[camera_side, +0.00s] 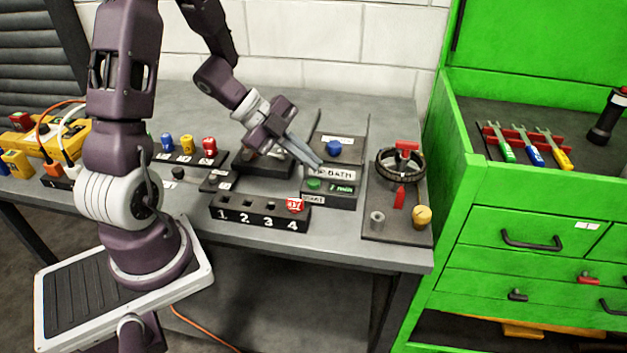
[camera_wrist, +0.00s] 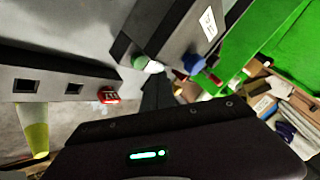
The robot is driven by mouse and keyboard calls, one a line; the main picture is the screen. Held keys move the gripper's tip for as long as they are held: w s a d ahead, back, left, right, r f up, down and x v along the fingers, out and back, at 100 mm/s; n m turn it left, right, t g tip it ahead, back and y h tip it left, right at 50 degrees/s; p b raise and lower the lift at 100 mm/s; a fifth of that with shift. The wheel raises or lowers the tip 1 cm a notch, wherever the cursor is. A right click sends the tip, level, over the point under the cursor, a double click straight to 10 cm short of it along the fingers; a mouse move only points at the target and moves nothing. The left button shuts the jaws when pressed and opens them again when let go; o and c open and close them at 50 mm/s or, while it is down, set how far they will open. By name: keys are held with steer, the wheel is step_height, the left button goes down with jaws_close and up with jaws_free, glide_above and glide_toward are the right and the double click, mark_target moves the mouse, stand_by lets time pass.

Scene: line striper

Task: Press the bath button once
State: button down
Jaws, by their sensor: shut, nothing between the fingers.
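A blue button (camera_side: 334,147) sits higher at the back. I cannot tell for sure which button is the bath one. My gripper (camera_side: 319,166) is shut and empty, slanting down to the right, its tips just above the green button; contact cannot be told. In the wrist view the green button (camera_wrist: 139,62) and blue button (camera_wrist: 193,63) show beyond the fingers (camera_wrist: 157,92).
A block numbered 1 to 4 (camera_side: 260,217) with a red cube (camera_side: 295,205) stands in front. A handwheel panel (camera_side: 400,228) is to the right, a green tool cabinet (camera_side: 470,235) beyond. Blue, yellow and red knobs (camera_side: 187,143) are at left.

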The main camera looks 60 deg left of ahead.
steer(key=shift+r, duration=1.75)
steer(key=shift+w+r, duration=0.15)
steer(key=shift+w, duration=0.05)
steer(key=w+a+r+n+t+y, duration=0.25)
steer(key=w+r+n+y, duration=0.2)
steer(key=r, duration=0.25)
step_height(320, 180, up, 5)
steer(key=n+y, duration=0.4)
glide_above(310, 179)
steer(key=w+a, duration=0.2)
steer(key=a, duration=0.1)
steer(key=s+d+n+g+h, duration=0.1)
steer(key=s+d+n, duration=0.3)
steer(key=s, duration=0.6)
steer(key=s+d+f+n+g+h, duration=0.1)
steer(key=s+d+n+g, duration=0.2)
steer(key=s+d, duration=0.6)
steer(key=shift+s+n+h, duration=0.35)
steer(key=shift+s+n, duration=0.3)
steer(key=shift+s, duration=0.2)
